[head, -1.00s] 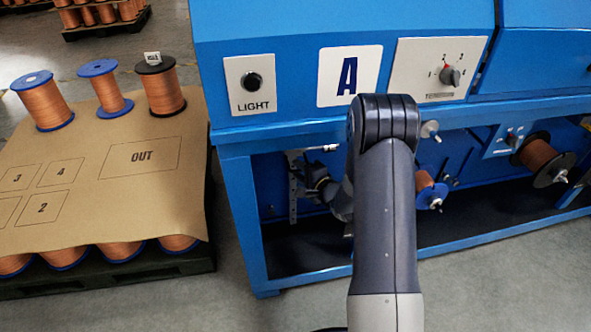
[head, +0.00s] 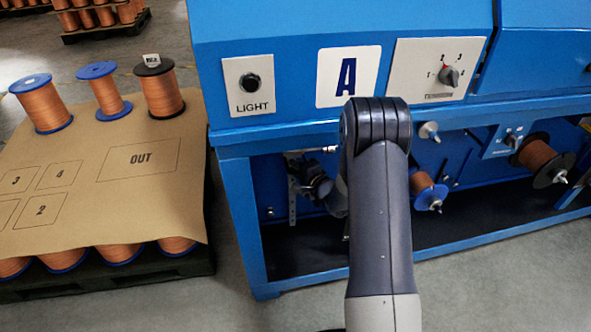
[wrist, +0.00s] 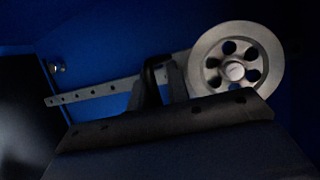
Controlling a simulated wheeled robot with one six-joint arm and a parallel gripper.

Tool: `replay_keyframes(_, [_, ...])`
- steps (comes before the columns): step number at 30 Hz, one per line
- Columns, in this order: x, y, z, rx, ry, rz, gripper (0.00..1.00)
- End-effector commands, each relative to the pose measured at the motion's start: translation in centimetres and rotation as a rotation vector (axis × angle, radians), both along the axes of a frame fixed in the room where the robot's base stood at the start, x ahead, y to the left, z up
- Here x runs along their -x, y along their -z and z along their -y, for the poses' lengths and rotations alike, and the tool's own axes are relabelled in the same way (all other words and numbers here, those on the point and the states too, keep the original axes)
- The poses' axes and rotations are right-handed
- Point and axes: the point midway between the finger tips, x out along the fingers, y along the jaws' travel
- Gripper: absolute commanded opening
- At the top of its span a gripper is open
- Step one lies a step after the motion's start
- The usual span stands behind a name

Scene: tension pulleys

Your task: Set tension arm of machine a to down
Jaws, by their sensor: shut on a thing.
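Machine A (head: 232,172) is the blue machine with the A sign (head: 348,76). In the wrist view, its tension arm (wrist: 95,92) is a flat grey bar with a row of holes, running to a grey pulley wheel (wrist: 262,66) with round holes at the right. My gripper (wrist: 163,80) is shut on the tension arm, between the row of holes and the pulley. In the head view, a perforated metal strip (head: 292,206) shows in the machine's open bay. My own arm hides most of the gripper and the pulley there.
The light button panel (head: 249,86) and a numbered dial panel (head: 440,70) are on the machine's front. Spools with blue (head: 428,190) and black (head: 541,158) flanges hang right of my arm. A pallet with a marked brown sheet (head: 60,160) and copper spools stands left.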

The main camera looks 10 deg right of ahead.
Motion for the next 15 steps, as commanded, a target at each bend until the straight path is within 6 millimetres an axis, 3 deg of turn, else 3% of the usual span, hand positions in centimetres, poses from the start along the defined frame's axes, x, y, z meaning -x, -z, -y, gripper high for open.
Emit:
replay_keyframes(10, [0.4,1.4,0.0,0.004,-0.001,-0.020,0.00])
replay_keyframes(15, [0.4,4.2,0.0,0.005,-0.002,-0.023,0.00])
